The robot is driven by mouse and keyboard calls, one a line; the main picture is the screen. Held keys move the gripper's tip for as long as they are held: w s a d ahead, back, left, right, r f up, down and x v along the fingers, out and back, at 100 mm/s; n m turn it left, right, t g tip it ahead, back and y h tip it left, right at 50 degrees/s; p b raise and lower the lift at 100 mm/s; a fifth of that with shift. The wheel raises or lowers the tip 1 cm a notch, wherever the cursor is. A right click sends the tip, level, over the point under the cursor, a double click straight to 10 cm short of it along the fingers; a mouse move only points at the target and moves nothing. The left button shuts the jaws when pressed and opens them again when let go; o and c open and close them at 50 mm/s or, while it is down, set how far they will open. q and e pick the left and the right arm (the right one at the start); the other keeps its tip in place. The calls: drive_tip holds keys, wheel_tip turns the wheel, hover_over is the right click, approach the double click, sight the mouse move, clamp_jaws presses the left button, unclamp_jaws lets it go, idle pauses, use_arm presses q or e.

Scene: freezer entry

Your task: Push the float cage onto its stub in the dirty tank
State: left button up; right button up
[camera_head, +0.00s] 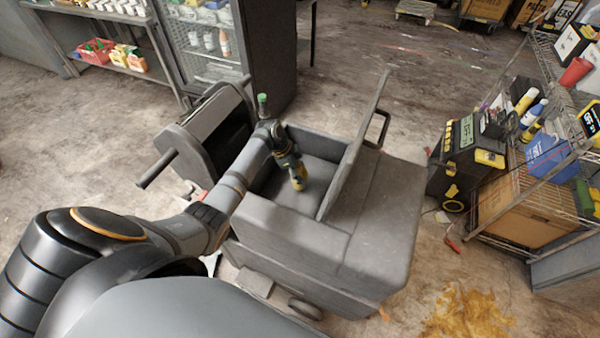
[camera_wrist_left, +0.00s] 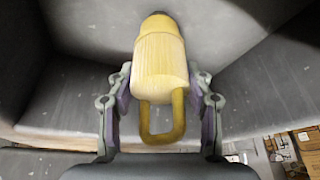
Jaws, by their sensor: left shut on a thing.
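The float cage (camera_head: 298,180) is a yellow cylinder, and in the left wrist view (camera_wrist_left: 160,65) it has a yellow loop at its near end. My left gripper (camera_head: 291,160) is shut on it; a finger stands at each side of the cage in the wrist view (camera_wrist_left: 160,90). The cage is down inside the open compartment of the grey tank (camera_head: 290,218), whose grey walls fill much of the wrist view (camera_wrist_left: 75,95). A dark tip shows at the cage's far end; I cannot tell if it is the stub or part of the cage. My right gripper is out of view.
An upright grey panel (camera_head: 357,150) borders the compartment on the right. A grey machine with a bar handle (camera_head: 157,168) stands left of the tank. A wire shelf with a cardboard box (camera_head: 525,212) is at the right. Yellow debris (camera_head: 468,315) lies on the floor.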

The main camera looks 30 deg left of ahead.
use_arm(q)
drive_tip(key=shift+f+b, duration=0.7)
drive_tip(key=shift+f, duration=0.3)
drive_tip(key=o, duration=1.2)
drive_tip(key=shift+r, duration=0.1)
drive_tip(key=shift+o, duration=0.2)
drive_tip(key=shift+a+r, duration=0.1)
drive_tip(key=shift+r, duration=0.15)
drive_tip(key=v, duration=1.1)
drive_tip(key=shift+r, duration=0.2)
drive_tip(key=shift+a, duration=0.1)
